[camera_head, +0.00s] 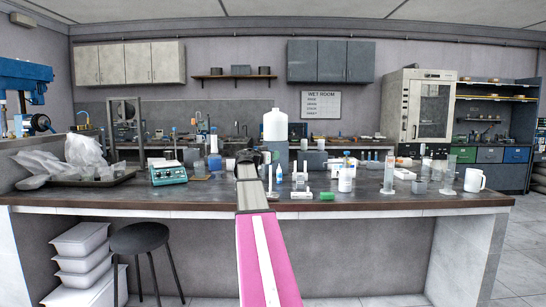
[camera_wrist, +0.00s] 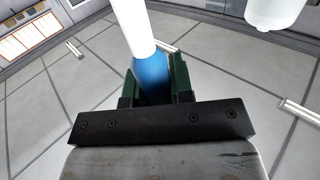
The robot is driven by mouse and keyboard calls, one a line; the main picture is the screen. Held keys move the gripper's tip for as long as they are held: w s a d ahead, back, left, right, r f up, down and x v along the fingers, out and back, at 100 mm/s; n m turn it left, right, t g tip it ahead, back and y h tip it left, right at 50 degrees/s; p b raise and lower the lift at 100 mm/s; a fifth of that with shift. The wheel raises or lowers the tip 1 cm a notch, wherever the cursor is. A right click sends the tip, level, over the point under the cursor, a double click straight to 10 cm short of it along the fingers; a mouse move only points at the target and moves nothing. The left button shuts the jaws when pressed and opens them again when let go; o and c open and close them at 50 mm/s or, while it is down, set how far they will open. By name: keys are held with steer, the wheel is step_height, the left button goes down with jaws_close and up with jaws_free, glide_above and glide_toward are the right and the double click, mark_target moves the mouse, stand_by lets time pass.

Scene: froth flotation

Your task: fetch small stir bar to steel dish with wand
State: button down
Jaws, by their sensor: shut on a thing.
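In the wrist view my gripper (camera_wrist: 154,78) has its green fingers shut on the blue part of a rod (camera_wrist: 152,66), which I take to be the wand. Its white part (camera_wrist: 131,22) runs up out of the picture. In the head view my arm reaches over the bench, and my dark gripper (camera_head: 256,157) is above it in front of the big white jug; the wand's extent there is unclear. I cannot make out the small stir bar or the steel dish in either view.
The bench (camera_head: 345,204) is crowded. The white jug (camera_head: 275,130) stands behind my gripper. A teal instrument (camera_head: 168,174) and a tray of bags (camera_head: 122,176) are left. A white bottle (camera_head: 346,178), glass cylinders (camera_head: 449,175) and a white mug (camera_head: 474,181) are right.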

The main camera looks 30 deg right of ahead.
steer(key=shift+f, duration=0.2)
step_height(320, 180, up, 9)
stand_by(1.5)
stand_by(0.5)
